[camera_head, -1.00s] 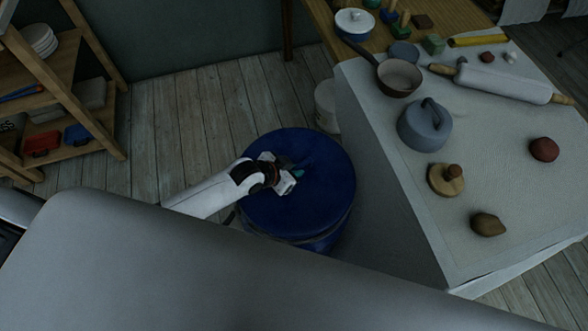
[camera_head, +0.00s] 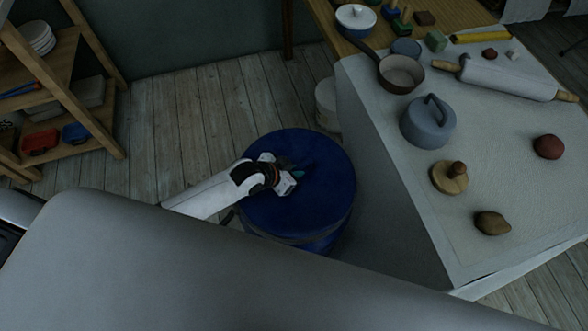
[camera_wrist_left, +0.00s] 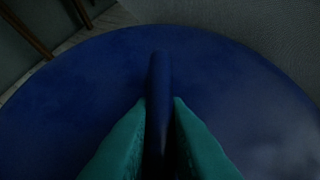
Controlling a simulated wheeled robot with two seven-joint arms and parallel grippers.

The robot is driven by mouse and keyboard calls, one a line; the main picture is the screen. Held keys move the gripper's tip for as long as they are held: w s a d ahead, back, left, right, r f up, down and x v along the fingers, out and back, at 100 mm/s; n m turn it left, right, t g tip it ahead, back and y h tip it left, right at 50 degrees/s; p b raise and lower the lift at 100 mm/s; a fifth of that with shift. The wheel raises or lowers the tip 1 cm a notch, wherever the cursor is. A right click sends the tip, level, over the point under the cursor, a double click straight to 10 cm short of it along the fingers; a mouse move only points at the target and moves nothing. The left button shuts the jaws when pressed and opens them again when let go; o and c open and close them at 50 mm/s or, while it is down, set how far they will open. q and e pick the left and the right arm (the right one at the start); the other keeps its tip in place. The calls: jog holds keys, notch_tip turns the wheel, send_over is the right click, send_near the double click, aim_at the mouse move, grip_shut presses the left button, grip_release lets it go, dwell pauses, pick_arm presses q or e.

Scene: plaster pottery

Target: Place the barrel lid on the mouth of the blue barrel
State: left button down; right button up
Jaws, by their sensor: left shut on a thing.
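The blue barrel (camera_head: 318,242) stands on the floor beside the cloth-covered table. The round blue barrel lid (camera_head: 320,205) lies over the barrel's mouth and covers it in the head view. Whether it is fully seated all round cannot be told. My left gripper (camera_head: 292,178) is over the lid's middle. In the left wrist view its teal fingers (camera_wrist_left: 160,125) are shut on the lid's raised handle (camera_wrist_left: 159,75), with the lid's disc (camera_wrist_left: 80,85) spreading below. My right gripper is not in view.
The covered table (camera_head: 390,190) stands close on the barrel's right, with a grey-blue lidded pot (camera_head: 428,124), a pan (camera_head: 401,74) and a rolling pin (camera_head: 508,78). A pale bucket (camera_head: 327,105) stands behind the barrel. A wooden shelf (camera_head: 75,95) is at the left, with bare floor between.

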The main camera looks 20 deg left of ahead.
pick_arm(q)
jog(key=shift+f, duration=0.2)
jog(key=c, duration=1.4)
grip_release()
jog(key=shift+o, duration=0.4)
jog(key=shift+f, duration=0.1)
jog(key=shift+s, duration=0.1)
jog(key=p+v, duration=0.2)
jog(key=v, duration=1)
